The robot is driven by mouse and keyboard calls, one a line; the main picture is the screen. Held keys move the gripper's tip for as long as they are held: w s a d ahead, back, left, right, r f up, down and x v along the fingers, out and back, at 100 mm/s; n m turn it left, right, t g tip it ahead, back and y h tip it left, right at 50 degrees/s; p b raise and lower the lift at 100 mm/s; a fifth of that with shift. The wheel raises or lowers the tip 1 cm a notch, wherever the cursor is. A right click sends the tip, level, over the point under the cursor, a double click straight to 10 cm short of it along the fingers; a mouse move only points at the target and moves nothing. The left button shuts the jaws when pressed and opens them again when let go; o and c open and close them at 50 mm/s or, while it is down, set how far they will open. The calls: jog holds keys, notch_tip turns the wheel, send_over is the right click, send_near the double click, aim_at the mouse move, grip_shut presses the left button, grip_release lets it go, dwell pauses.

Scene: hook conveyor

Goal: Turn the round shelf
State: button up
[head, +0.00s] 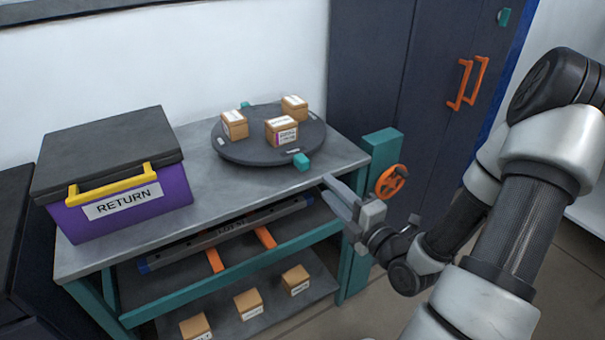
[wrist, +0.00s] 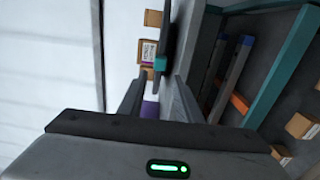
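The round shelf (head: 245,152) is a dark grey disc lying on the grey workbench top. Three small labelled cardboard boxes stand on it. A teal knob (head: 302,161) sits on its near right rim, and another teal knob (head: 245,105) is at its far side. My gripper (head: 328,188) is at the bench's front edge, to the right of and nearer than the front knob, apart from it. In the wrist view my gripper (wrist: 160,80) has its two fingers spread with nothing between them. The teal knob (wrist: 160,63) and the disc edge show beyond the fingertips.
A purple RETURN bin (head: 180,188) with a dark lid and yellow handle stands at the bench's left. A teal post (head: 380,146) with an orange handwheel (head: 391,181) rises at the bench's right corner. Boxes sit on the lower shelf (head: 268,325). A dark cabinet (head: 380,70) stands behind.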

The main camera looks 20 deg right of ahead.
aim_at(306, 167)
jog(key=b+x, duration=0.2)
jog(key=x, duration=1.1)
jog(key=shift+a, duration=0.1)
jog(key=shift+c, duration=0.2)
grip_shut()
